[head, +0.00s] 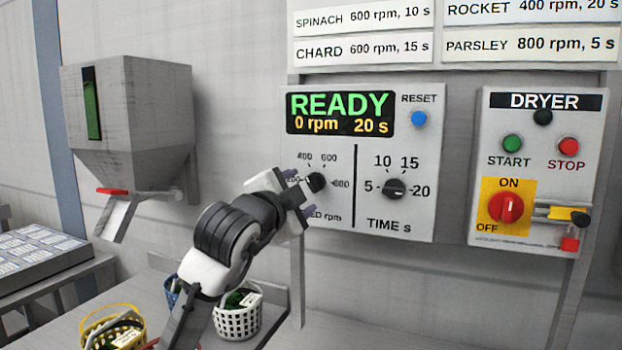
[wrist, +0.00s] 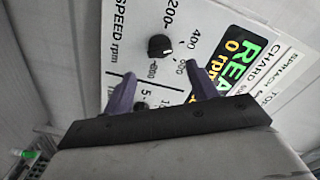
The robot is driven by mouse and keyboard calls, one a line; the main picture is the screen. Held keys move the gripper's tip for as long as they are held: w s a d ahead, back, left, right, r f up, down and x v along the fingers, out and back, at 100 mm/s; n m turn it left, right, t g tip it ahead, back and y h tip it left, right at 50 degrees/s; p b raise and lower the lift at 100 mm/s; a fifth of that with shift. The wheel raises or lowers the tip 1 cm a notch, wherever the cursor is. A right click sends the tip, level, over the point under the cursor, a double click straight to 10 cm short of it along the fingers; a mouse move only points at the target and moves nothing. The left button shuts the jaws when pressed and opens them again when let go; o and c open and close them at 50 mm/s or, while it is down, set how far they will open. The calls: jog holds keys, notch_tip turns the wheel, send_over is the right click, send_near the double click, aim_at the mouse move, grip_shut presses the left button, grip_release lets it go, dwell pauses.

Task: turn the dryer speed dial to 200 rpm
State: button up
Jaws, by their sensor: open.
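The speed dial (head: 316,182) is a small black knob on the dryer's control panel, with labels 200, 400, 600 and 800 around it. It also shows in the wrist view (wrist: 160,48), with a small white mark on its side nearest the 400 label; its exact setting is hard to read. My gripper (head: 300,193) is open in front of the panel, just left of and below the dial. In the wrist view its two purple fingers (wrist: 160,76) stand apart, with the dial ahead between their lines. I see no contact. My gripper partly hides the 200 label and the "SPEED rpm" lettering in the head view.
The display (head: 340,113) reads READY, 0 rpm, 20 s. The time dial (head: 395,187) and blue reset button (head: 419,118) are on the same panel. The red ON/OFF switch (head: 506,207) is right. Baskets, including a white one (head: 238,318), stand below.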

aim_at(311, 183)
jog(key=p+x, duration=0.1)
jog(key=x, duration=0.5)
jog(key=shift+w+d+p, duration=0.15)
jog(key=shift+w+p, duration=0.2)
jog(key=c, duration=1)
jog(key=shift+n, duration=0.3)
jog(key=n+p, duration=0.1)
jog(key=n, duration=0.4)
jog(key=shift+r, duration=0.1)
jog(key=n, duration=0.3)
jog(key=n+p, duration=0.1)
jog(key=n, duration=0.2)
jog(key=shift+w+a+p, duration=0.1)
jog(key=shift+a+p, duration=0.1)
jog(key=shift+p, duration=0.1)
jog(key=shift+n, duration=0.3)
